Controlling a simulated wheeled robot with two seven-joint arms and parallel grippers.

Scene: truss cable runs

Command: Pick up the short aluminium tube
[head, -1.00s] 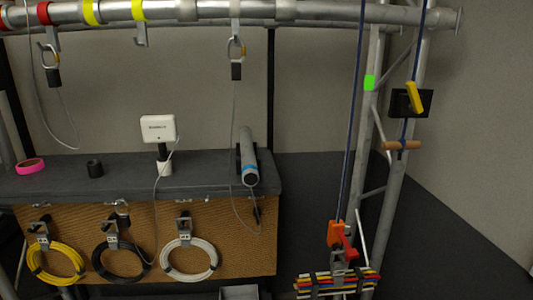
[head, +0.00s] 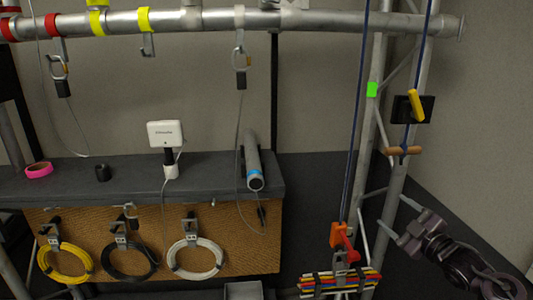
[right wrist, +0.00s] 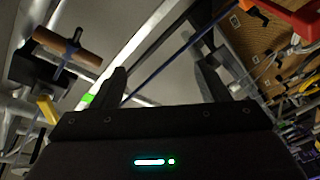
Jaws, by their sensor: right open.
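The short aluminium tube (head: 252,158) is grey with a blue band near its front end. It lies on the dark bench top at the bench's right end, pointing towards me, with a dark holder beside it. My right gripper (head: 398,220) is open and empty at the lower right, in front of the truss leg and well to the right of the tube. I cannot make out the tube in that view. My left gripper is not in view.
A truss leg (head: 377,130) with blue ropes (head: 355,110) stands between my right gripper and the bench (head: 110,185). An orange clamp (head: 340,235) hangs above coloured cables. A white box (head: 164,133) stands left of the tube. Cable coils (head: 195,258) hang on the bench front.

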